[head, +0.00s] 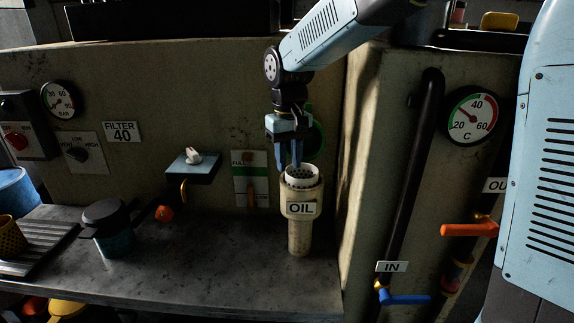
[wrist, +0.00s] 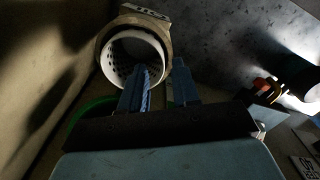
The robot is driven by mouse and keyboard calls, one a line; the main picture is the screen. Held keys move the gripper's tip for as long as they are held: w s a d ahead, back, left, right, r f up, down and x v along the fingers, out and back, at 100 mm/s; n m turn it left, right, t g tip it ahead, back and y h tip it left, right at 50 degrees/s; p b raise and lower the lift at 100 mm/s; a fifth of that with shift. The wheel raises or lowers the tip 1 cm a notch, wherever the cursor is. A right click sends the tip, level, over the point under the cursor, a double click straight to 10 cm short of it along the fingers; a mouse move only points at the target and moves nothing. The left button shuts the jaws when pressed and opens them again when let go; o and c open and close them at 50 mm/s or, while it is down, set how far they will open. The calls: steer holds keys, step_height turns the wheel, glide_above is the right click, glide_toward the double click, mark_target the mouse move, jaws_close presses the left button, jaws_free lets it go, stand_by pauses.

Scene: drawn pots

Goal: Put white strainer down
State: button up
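The white strainer (head: 302,179) sits upright in the top of the beige housing (head: 299,235) labelled OIL. Its rim stands at the housing's mouth, and its perforated inner wall shows in the wrist view (wrist: 113,71). My gripper (head: 290,164) points down at the strainer's left side, with its two blue fingers apart. In the wrist view my gripper (wrist: 160,78) has one finger over the strainer's opening and the other outside the rim. A gap shows between the fingers. Whether a finger touches the rim is hard to tell.
The housing stands on a grey bench (head: 220,260) against a beige panel. A blue shelf (head: 193,172) with a white item juts out to the left. A dark-lidded teal container (head: 113,235) and a ribbed tray (head: 38,245) stand further left. The bench between is mostly clear.

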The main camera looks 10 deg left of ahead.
step_height(320, 180, up, 11)
steer(key=shift+r, duration=0.2)
stand_by(0.5)
